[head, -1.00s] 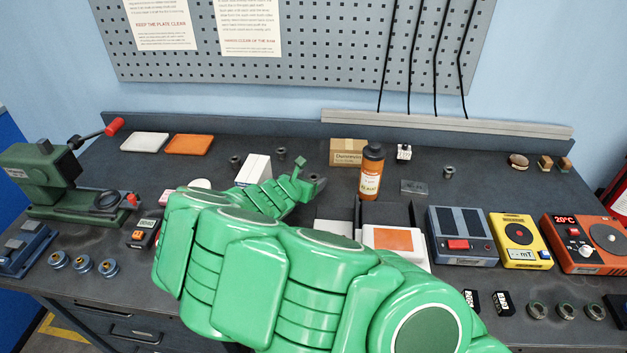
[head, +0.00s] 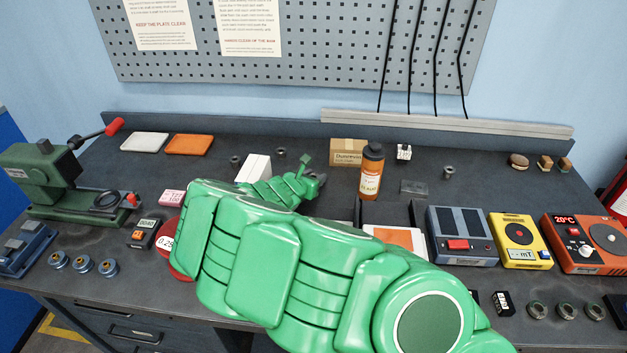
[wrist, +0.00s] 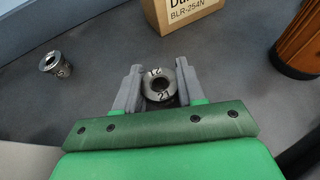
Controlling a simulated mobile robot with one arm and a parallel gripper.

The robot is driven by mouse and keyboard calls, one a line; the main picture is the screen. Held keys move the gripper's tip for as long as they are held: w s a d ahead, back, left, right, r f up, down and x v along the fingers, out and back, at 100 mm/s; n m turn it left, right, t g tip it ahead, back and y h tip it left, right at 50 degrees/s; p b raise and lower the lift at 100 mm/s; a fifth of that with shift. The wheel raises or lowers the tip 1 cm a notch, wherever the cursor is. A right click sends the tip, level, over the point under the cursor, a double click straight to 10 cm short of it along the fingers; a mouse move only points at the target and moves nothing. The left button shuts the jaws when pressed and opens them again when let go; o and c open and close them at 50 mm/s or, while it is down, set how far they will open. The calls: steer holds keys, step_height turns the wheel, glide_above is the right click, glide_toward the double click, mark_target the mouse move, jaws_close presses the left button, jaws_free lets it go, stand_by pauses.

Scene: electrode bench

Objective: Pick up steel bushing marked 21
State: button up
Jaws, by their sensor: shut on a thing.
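The steel bushing marked 21 (wrist: 160,90) is a short grey ring with a dark bore. In the head view my gripper (head: 317,178) is at the back middle of the bench, behind my green arm. The bushing is mostly hidden there. I cannot tell whether it touches the bench top.
A cardboard box (head: 348,152) and an orange bottle (head: 371,172) stand just right of my gripper. A white block (head: 254,168) is to its left. Another steel bushing (wrist: 54,64) stands at left in the wrist view. A bushing (head: 448,172) stands farther right.

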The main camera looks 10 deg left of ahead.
steer(key=shift+c, duration=0.8)
steer(key=shift+r, duration=0.1)
steer(key=shift+r, duration=0.5)
step_height(320, 180, up, 2)
steer(key=shift+r, duration=0.1)
steer(key=s+d+r, duration=0.4)
steer(key=s+r, duration=0.5)
steer(key=s, duration=0.4)
steer(key=shift+s+d+r, duration=0.15)
steer(key=shift+r, duration=0.2)
